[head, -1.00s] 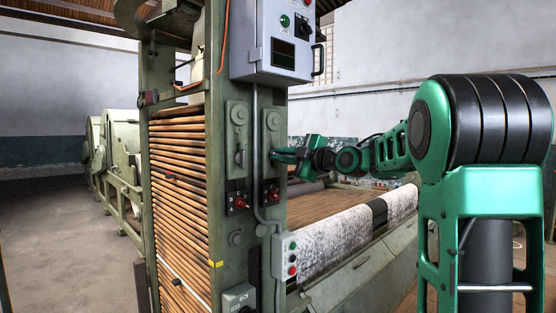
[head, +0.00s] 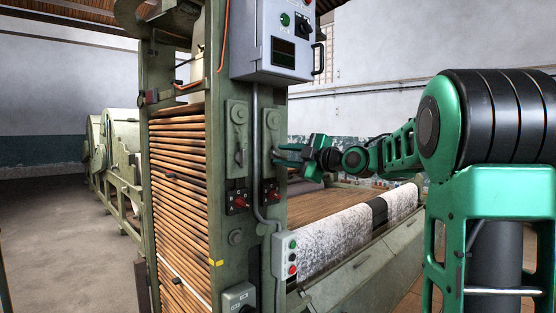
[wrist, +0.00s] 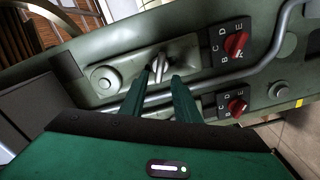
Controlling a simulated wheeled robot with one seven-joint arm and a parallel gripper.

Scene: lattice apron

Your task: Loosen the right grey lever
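The right grey lever (wrist: 159,63) sits on its pale green plate (wrist: 122,74) in the wrist view, with a round boss at one end. My gripper (wrist: 160,76) is open, its two dark green fingers apart with the lever in line with the gap between their tips. I cannot tell whether either finger touches it. In the head view my gripper (head: 282,154) reaches from the right to the right lever's plate (head: 272,128). The left grey lever (head: 239,154) hangs on the plate to its left.
A red rotary switch (head: 270,194) is below the right lever, and another red switch (head: 237,202) is below the left. A grey conduit (head: 255,150) runs between the plates. A control box (head: 284,42) hangs above, and a button box (head: 286,255) is below.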

